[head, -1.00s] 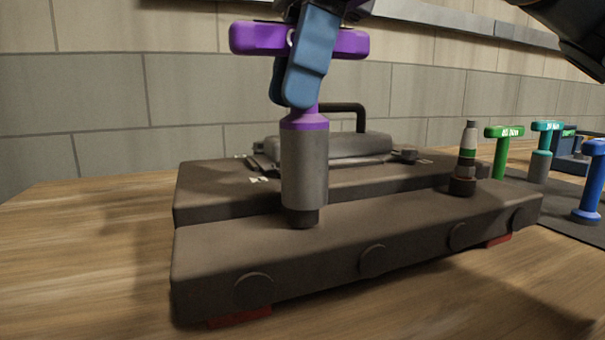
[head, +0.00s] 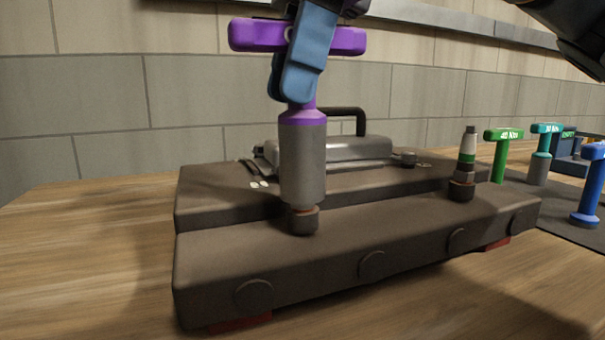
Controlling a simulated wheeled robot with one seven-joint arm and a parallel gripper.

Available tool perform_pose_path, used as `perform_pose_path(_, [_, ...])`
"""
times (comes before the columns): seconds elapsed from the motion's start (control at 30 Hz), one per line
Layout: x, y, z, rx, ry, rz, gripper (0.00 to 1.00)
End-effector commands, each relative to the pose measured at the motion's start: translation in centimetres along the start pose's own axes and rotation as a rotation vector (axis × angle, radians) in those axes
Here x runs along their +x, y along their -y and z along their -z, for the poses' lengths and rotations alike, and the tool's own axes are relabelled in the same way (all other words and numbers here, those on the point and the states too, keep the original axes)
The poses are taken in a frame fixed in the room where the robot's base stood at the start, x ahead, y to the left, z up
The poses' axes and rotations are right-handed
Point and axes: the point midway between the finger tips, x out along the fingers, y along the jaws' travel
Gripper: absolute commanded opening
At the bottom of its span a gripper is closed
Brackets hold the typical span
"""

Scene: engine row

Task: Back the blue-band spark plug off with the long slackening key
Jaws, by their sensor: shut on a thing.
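A purple T-handled key (head: 345,40) with a long grey socket (head: 303,165) stands nearly upright over the left end of the dark engine block (head: 400,235). My gripper (head: 297,90), with blue fingers, is shut on the key just below its crossbar. The socket's lower end is at the coppery rim of the left plug well (head: 304,222). Any plug there is hidden by the socket, so no blue band shows.
Green (head: 502,150), teal (head: 543,145) and blue (head: 590,185) T-handled keys stand at the right on a dark mat (head: 550,212). A silver cover (head: 340,150) and a dark bent handle lie behind the socket. The wooden table is clear at the left and front.

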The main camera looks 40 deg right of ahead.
Motion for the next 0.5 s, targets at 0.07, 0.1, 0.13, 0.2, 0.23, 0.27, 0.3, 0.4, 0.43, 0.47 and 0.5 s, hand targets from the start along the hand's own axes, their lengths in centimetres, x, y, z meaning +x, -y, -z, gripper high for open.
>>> perform_pose_path(0.07, [-1.1, 0.0, -0.3, -0.001, 0.001, 0.002, 0.00])
perform_pose_path(0.1, [-1.5, 0.0, -0.4, -0.001, 0.001, 0.002, 0.00])
perform_pose_path(0.13, [-1.7, 0.0, -0.5, -0.001, 0.001, 0.002, 0.00])
perform_pose_path(0.2, [-2.3, 0.0, -0.7, -0.001, 0.001, 0.002, 0.00])
perform_pose_path(0.23, [-2.5, 0.0, -0.7, -0.001, 0.001, 0.002, 0.00])
perform_pose_path(0.27, [-2.8, 0.0, -0.8, -0.001, 0.001, 0.002, 0.00])
perform_pose_path(0.3, [-3.1, 0.0, -0.9, -0.001, 0.001, 0.002, 0.00])
perform_pose_path(0.4, [-3.9, 0.0, -1.1, -0.001, 0.001, 0.002, 0.00])
perform_pose_path(0.43, [-4.1, 0.0, -1.2, -0.001, 0.002, 0.001, 0.00])
perform_pose_path(0.47, [-4.4, 0.0, -1.3, -0.001, 0.002, 0.001, 0.00])
perform_pose_path(0.5, [-4.7, 0.0, -1.4, 0.000, 0.002, 0.001, 0.00])
